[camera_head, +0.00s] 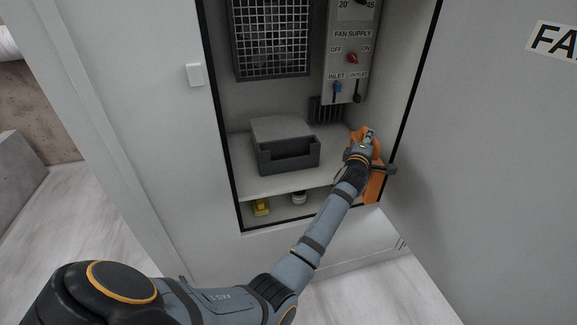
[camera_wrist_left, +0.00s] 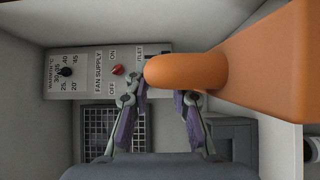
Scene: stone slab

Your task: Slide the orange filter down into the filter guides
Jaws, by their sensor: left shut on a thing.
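The orange filter (camera_head: 375,187) is at the right side of the cabinet opening, at the shelf's front edge. My left gripper (camera_head: 364,146) is shut on its upper part. In the left wrist view a large orange piece with a rounded end (camera_wrist_left: 220,68) covers part of my left gripper (camera_wrist_left: 160,104), with its purple-padded fingers on either side. A dark slotted part (camera_head: 326,110) is on the back wall below the control panel; I cannot tell whether it is the filter guides. My right gripper is not in view.
A dark grey open-fronted box (camera_head: 287,146) stands on the shelf (camera_head: 285,184), left of my gripper. The control panel (camera_head: 350,50) with a red knob and levers hangs above. A mesh grille (camera_head: 270,38) is at the back. Yellow and white items sit below the shelf.

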